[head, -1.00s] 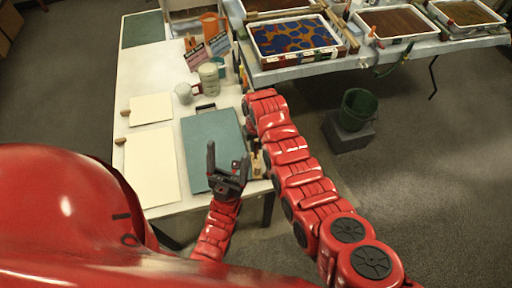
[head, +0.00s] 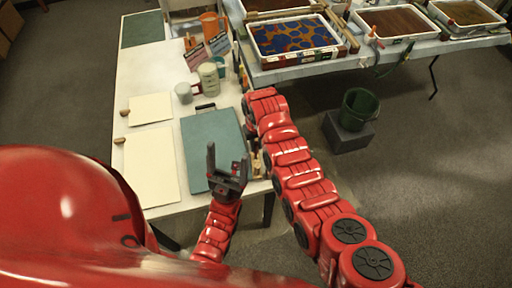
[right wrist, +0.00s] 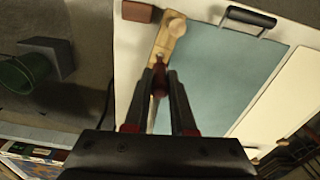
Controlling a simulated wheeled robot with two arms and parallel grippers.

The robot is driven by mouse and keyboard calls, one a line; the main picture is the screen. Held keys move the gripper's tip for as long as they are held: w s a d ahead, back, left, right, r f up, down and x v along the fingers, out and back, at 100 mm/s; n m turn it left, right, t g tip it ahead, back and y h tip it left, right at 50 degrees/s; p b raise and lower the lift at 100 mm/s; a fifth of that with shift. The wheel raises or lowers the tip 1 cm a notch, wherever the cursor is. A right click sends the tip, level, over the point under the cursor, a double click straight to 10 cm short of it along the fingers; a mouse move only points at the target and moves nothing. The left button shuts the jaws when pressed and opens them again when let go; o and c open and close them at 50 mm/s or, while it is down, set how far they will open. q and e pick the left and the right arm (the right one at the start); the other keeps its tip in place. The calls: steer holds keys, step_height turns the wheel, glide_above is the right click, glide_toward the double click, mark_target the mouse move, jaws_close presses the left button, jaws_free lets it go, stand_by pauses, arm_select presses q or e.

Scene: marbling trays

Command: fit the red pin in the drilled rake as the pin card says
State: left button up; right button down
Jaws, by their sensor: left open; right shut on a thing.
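In the right wrist view my right gripper (right wrist: 159,82) is shut on a small dark red piece, the red pin (right wrist: 158,76), which shows between the fingertips. A narrow wooden bar with a round knob, seemingly the drilled rake (right wrist: 164,44), lies by the teal board, right at the fingertips. I cannot tell whether the pin is in a hole. In the head view my right arm hides the gripper and most of the rake (head: 257,164). My left gripper (head: 227,168) is open and empty over the teal board's near edge. Small upright cards (head: 195,59) stand farther back; their text is unreadable.
The teal board (head: 208,138) with its dark clip lies on the white table (head: 153,70). Cream sheets (head: 150,168), a mug (head: 184,93) and a jar (head: 208,76) are nearby. Marbling trays (head: 293,57) stand back right. A green bucket (head: 357,108) stands right of my arm.

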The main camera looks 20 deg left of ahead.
mark_target(256, 152)
steer(key=shift+w+a+f+b, duration=0.1)
steer(key=shift+w+f+b, duration=0.05)
steer(key=shift+f+b, duration=2.65)
steer(key=shift+f, duration=0.1)
steer(key=c, duration=0.7)
jaws_free()
step_height(256, 152, up, 8)
steer(key=shift+r+b, duration=0.15)
steer(key=shift+b, duration=1.05)
steer(key=r+p, duration=0.1)
steer(key=r, duration=0.1)
steer(key=r+p, duration=0.3)
steer(key=r, duration=0.2)
steer(key=shift+s+d+p, duration=0.3)
steer(key=shift+p, duration=0.05)
steer(key=shift+r, duration=1.05)
steer(key=shift+f, duration=0.1)
